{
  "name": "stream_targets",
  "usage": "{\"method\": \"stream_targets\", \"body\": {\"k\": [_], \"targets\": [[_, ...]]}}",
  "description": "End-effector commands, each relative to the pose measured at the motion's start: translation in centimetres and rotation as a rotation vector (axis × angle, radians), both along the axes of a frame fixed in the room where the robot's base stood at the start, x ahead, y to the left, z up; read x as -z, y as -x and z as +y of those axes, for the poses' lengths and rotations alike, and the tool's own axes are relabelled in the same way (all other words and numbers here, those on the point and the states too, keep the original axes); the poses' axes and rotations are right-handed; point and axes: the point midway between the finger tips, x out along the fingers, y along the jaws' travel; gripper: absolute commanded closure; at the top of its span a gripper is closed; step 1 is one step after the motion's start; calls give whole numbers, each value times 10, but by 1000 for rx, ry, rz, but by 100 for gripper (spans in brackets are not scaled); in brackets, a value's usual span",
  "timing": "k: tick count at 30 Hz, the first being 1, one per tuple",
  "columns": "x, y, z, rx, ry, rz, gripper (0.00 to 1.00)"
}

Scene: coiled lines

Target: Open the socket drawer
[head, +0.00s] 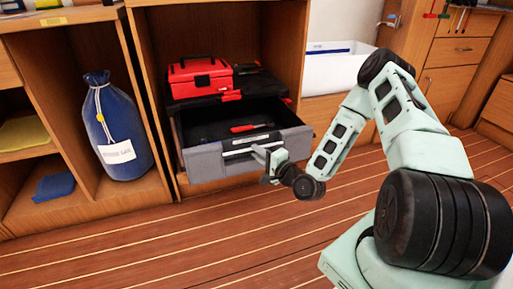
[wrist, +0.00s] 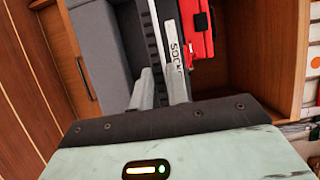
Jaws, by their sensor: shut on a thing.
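The socket drawer (head: 205,159) is a grey drawer standing out from the wooden cabinet. Its dark interior shows from above, with a red-handled tool (head: 250,127) inside. A pale bar-like handle runs across its front. My gripper (head: 268,158) is at the right half of the drawer front, shut on the handle. In the wrist view my two pale fingers (wrist: 161,85) reach to the drawer front beside a white label (wrist: 174,45) reading "SOCK", the rest hidden. The exact grip on the handle is partly hidden by the fingers.
A red toolbox (head: 200,78) sits on a black case above the drawer. A blue bag (head: 115,130) stands in the left compartment, near a blue cloth (head: 54,187) and a yellow cloth (head: 24,136). A white bin (head: 335,68) is at right. The plank floor (head: 190,240) in front is clear.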

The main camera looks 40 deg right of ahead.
Motion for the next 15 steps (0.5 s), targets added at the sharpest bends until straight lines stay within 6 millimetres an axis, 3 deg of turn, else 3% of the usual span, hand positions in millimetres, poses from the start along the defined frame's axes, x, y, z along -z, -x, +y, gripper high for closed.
{"method": "stream_targets", "body": {"k": [14, 15], "targets": [[1, 3, 1, 0, 0, 2, 100], [1, 3, 1, 0, 0, 2, 75]]}}
